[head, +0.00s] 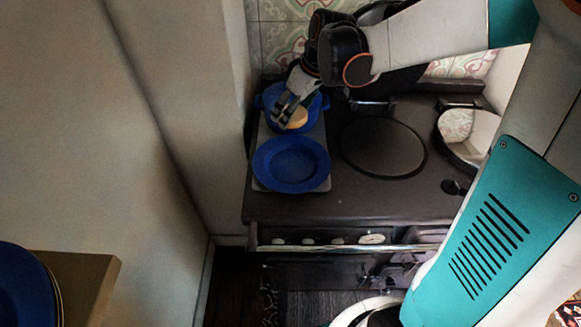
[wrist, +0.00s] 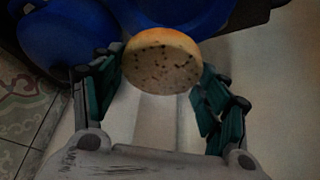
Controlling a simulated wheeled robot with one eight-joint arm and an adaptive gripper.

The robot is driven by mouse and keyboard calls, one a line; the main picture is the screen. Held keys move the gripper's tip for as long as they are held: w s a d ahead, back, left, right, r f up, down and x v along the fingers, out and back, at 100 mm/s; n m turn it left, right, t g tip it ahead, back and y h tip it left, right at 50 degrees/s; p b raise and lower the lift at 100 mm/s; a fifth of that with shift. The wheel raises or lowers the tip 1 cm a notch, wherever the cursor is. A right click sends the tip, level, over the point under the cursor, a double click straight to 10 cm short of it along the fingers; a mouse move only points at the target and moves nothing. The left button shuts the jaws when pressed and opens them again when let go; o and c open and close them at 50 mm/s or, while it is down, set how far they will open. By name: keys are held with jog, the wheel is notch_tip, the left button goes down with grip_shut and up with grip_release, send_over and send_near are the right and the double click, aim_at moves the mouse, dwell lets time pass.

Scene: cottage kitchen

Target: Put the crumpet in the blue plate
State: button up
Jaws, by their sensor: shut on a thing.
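The crumpet (head: 298,117) is a round, tan disc with dark holes on its face. It is between the fingers of my gripper (head: 287,112), which is shut on it. The wrist view shows the crumpet (wrist: 162,62) held at the tips of my gripper (wrist: 160,85). The blue plate (head: 291,164) lies on the left of the stove top, in front of the blue pot (head: 268,101). In the head view the gripper and crumpet overlap the pot, just behind the plate. The plate looks empty.
A round dark hotplate (head: 383,147) is right of the plate, with a shiny round lid (head: 467,135) further right. A wall stands close on the left. A counter corner (head: 85,280) with another blue dish (head: 22,287) is at lower left.

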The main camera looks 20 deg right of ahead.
aim_at(288, 163)
jog(key=shift+s+r+n, duration=0.15)
jog(key=shift+r+n, duration=0.15)
jog(key=shift+r, duration=0.4)
notch_tip(288, 163, down, 20)
jog(key=b, duration=0.5)
jog(key=shift+r+b, duration=0.25)
jog(key=shift+b, duration=0.05)
jog(key=shift+f, duration=0.2)
jog(key=o, duration=0.8)
jog(key=shift+r, duration=0.1)
jog(key=p+v, duration=0.3)
jog(key=v, duration=0.9)
jog(key=shift+r, duration=0.1)
